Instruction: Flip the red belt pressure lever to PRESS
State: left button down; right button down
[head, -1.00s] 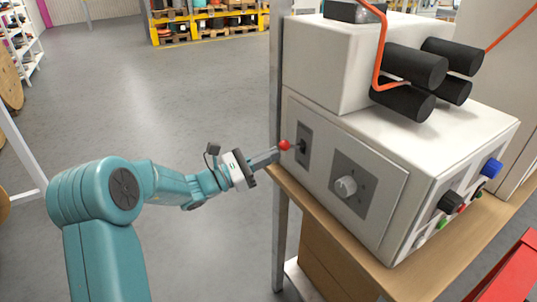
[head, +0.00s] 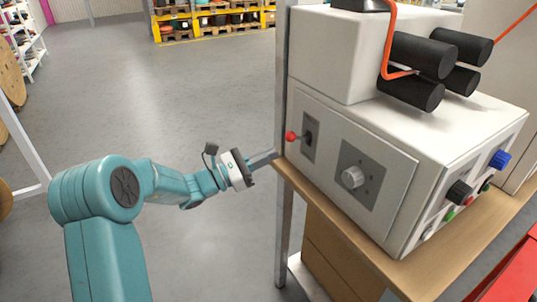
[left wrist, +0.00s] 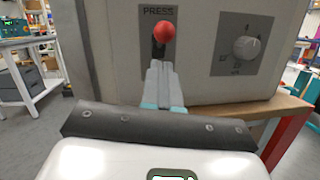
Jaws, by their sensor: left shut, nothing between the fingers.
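The red ball of the belt pressure lever (head: 290,136) sticks out from a dark grey plate (head: 309,149) on the left part of the white machine's front. In the left wrist view the red ball (left wrist: 165,32) sits just under the word PRESS (left wrist: 158,11), partly covering the slot. My left gripper (head: 273,155) is shut and empty, just below and left of the ball in the head view. In the left wrist view its fingertips (left wrist: 161,68) appear just below the ball; I cannot tell whether they touch the lever. My right gripper is not in view.
A white dial (head: 353,177) sits on a grey plate right of the lever. The machine (head: 455,125) stands on a wooden bench (head: 405,275) beside a grey upright post (head: 284,215). Black rollers (head: 425,55) with an orange cable sit on top. The floor left of the bench is clear.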

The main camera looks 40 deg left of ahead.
pick_arm(q)
jog(key=v, duration=1)
jog(key=shift+s+a+r, duration=0.15)
jog(key=shift+s+a, duration=0.05)
jog(key=shift+s, duration=0.1)
jog(key=shift+d, duration=0.1)
